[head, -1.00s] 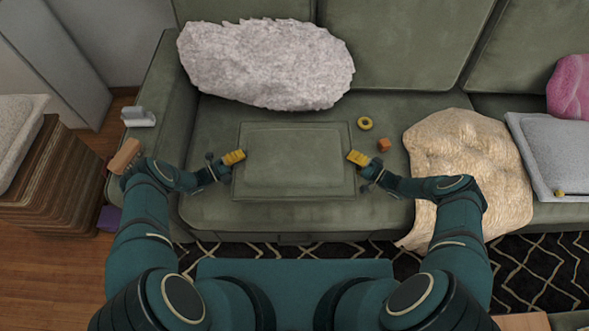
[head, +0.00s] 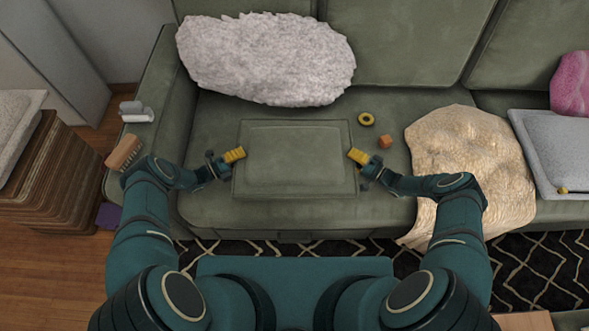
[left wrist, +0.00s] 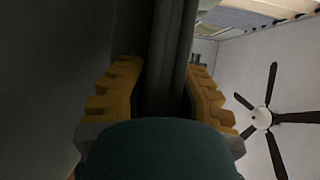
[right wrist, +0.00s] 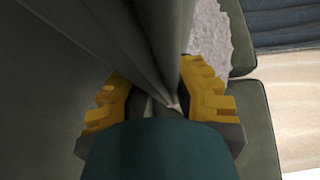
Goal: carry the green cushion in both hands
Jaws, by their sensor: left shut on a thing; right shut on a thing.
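The green cushion (head: 296,158) is a flat rectangle over the green sofa seat in the middle of the head view. My left gripper (head: 234,155) is shut on its left edge. In the left wrist view the yellow fingers of that gripper (left wrist: 155,95) stand on both sides of the cushion's edge (left wrist: 168,50). My right gripper (head: 357,156) is shut on the right edge. The right wrist view shows the cushion's edge (right wrist: 150,45) between the yellow fingers (right wrist: 160,100). The head view does not show clearly how high the cushion is above the seat.
A grey fluffy pillow (head: 265,58) lies behind the cushion. A yellow ring (head: 366,119), an orange block (head: 385,142) and a cream throw (head: 470,165) lie to the right. A brush (head: 124,153) and a grey object (head: 136,112) rest on the left armrest (head: 160,95).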

